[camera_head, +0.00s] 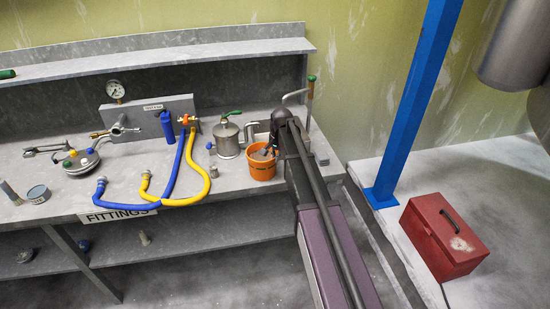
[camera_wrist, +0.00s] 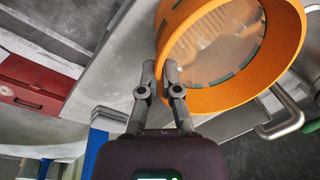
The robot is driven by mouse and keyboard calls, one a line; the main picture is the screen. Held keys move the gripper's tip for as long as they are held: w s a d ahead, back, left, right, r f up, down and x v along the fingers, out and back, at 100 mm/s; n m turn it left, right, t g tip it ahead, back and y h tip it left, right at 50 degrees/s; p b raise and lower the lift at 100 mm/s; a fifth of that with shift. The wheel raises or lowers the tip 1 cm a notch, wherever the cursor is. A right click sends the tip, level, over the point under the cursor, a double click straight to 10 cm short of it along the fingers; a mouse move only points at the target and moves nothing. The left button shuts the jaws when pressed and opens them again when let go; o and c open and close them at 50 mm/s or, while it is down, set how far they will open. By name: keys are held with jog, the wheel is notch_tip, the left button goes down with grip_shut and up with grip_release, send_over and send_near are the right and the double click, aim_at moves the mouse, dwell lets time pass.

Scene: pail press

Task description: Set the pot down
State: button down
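The orange pot (camera_head: 262,172) is at the right part of the grey bench, near its front edge, and looks upright. I cannot tell whether its base touches the bench top. In the head view my gripper (camera_head: 270,150) is at the pot's upper right edge, partly hidden by my arm.
A metal can with a green handle (camera_head: 229,143) stands close left of the pot. A bent pipe (camera_head: 296,95) rises behind my arm. Yellow (camera_head: 190,200) and blue hoses lie farther left. A red toolbox (camera_head: 443,235) and blue post (camera_head: 410,110) stand right of the bench.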

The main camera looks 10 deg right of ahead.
jog(key=shift+c, duration=2)
grip_release()
jog(key=shift+r, duration=0.15)
notch_tip(320, 180, up, 8)
jog(key=p, duration=0.8)
jog(key=s+a+f+n+b, duration=0.1)
jog(key=s+n, duration=0.3)
jog(key=s, duration=1)
jog(key=s+a+f+n+g+h+b, duration=0.1)
jog(key=s+f+n+b, duration=0.1)
jog(key=s, duration=1.2)
jog(key=f+n, duration=0.1)
jog(key=n, duration=0.1)
jog(key=shift+s+f+n+b, duration=0.15)
jog(key=shift+s+n+b, duration=0.15)
jog(key=shift+s+b, duration=0.1)
